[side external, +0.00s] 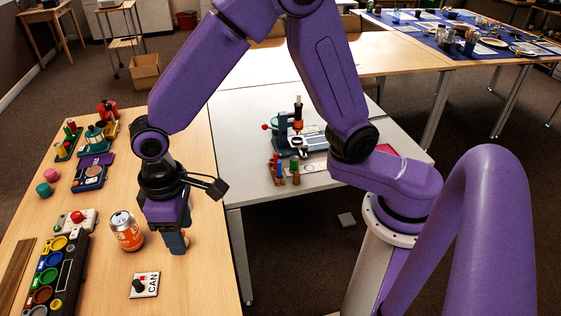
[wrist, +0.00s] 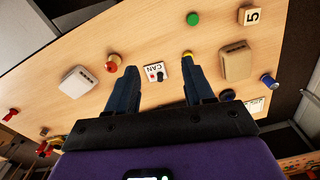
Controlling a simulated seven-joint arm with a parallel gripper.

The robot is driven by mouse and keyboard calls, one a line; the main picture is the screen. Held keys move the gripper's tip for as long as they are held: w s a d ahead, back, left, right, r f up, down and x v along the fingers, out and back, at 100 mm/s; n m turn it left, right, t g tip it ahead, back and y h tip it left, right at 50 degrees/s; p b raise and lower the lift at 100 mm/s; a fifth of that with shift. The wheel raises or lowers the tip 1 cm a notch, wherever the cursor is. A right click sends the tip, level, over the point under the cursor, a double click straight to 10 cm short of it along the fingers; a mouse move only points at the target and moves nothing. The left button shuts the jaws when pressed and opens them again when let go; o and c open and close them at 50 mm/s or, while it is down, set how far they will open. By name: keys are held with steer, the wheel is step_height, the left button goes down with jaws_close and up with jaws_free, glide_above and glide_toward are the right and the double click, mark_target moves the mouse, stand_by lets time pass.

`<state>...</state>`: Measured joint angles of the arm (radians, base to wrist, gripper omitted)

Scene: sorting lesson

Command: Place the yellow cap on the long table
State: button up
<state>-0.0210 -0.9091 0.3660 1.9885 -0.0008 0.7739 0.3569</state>
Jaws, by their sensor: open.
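A small patch of yellow, possibly the yellow cap (wrist: 187,53), shows at the tip of my right finger in the wrist view; the finger hides most of it, and I cannot tell if they touch. In the side view I cannot make out a loose yellow cap. The wooden table (side external: 200,285) runs along the left of the side view, and its top (wrist: 140,45) fills much of the wrist view. My gripper (side external: 175,243) points down over this table, right of the orange can. In the wrist view its fingers (wrist: 160,66) are apart, with nothing held.
A CAN card with a black knob (side external: 145,285) lies near my gripper. The orange can (side external: 126,230) stands close by. A tray of coloured cups (side external: 62,270) is at the left. A white table (side external: 240,150) adjoins on the right.

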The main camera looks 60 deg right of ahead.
steer(key=s+d+r+n, duration=0.3)
steer(key=s+d, duration=0.5)
steer(key=d, duration=0.3)
steer(key=s+d+r+n, duration=0.3)
steer(key=s+d, duration=0.6)
steer(key=d, duration=0.2)
steer(key=shift+s+d, duration=0.15)
steer(key=shift+s, duration=0.1)
